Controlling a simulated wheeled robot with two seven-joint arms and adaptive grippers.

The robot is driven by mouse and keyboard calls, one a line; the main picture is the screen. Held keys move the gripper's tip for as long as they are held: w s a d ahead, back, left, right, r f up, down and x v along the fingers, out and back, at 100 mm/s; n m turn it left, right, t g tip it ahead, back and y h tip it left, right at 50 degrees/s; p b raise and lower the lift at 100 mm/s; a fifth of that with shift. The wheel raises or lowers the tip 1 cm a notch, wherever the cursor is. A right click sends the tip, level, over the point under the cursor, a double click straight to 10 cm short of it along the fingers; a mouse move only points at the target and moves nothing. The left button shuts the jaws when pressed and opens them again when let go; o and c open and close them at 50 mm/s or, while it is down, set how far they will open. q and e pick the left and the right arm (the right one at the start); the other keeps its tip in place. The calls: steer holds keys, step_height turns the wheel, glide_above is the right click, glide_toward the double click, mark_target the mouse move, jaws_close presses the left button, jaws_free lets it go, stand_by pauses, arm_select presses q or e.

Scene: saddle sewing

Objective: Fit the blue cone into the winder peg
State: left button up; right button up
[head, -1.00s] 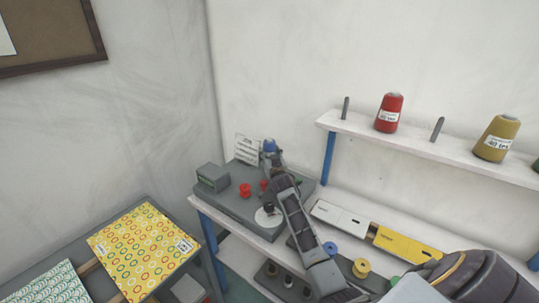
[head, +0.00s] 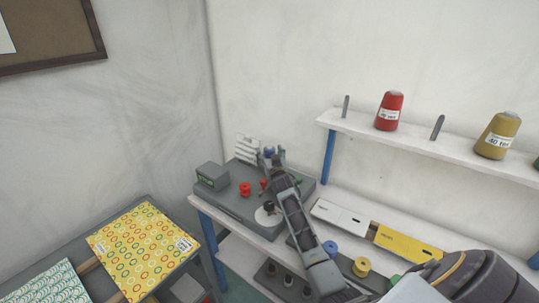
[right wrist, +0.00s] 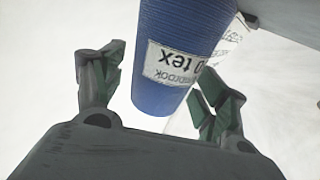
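The blue cone (head: 268,152) is at the back of the grey winder machine (head: 235,205), partly hidden behind my right gripper (head: 273,157). In the right wrist view the blue cone (right wrist: 185,50) has a white label and lies between the two fingers of my right gripper (right wrist: 158,95). My left gripper is in neither view.
A shelf (head: 425,145) at right holds a red cone (head: 389,111), a mustard cone (head: 497,136) and bare grey pegs. White (head: 342,219) and yellow (head: 409,245) boxes lie along the table. Patterned fabric (head: 144,246) lies at left.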

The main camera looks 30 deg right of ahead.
steer(key=shift+s+f, duration=0.1)
steer(key=shift+f, duration=0.55)
steer(key=shift+a, duration=0.1)
steer(key=shift+s+a, duration=0.15)
steer(key=shift+s, duration=0.25)
steer(key=shift+r+v, duration=0.1)
steer(key=shift+v, duration=1.55)
steer(key=shift+r+v, duration=0.15)
steer(key=shift+v, duration=1.45)
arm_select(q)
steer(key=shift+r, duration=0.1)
arm_select(e)
steer(key=shift+r, duration=0.2)
steer(key=shift+r+p, duration=1.05)
steer(key=shift+r, duration=0.1)
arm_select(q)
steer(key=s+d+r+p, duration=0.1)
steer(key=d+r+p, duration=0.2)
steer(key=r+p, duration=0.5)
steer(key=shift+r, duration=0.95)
arm_select(e)
step_height(320, 180, up, 8)
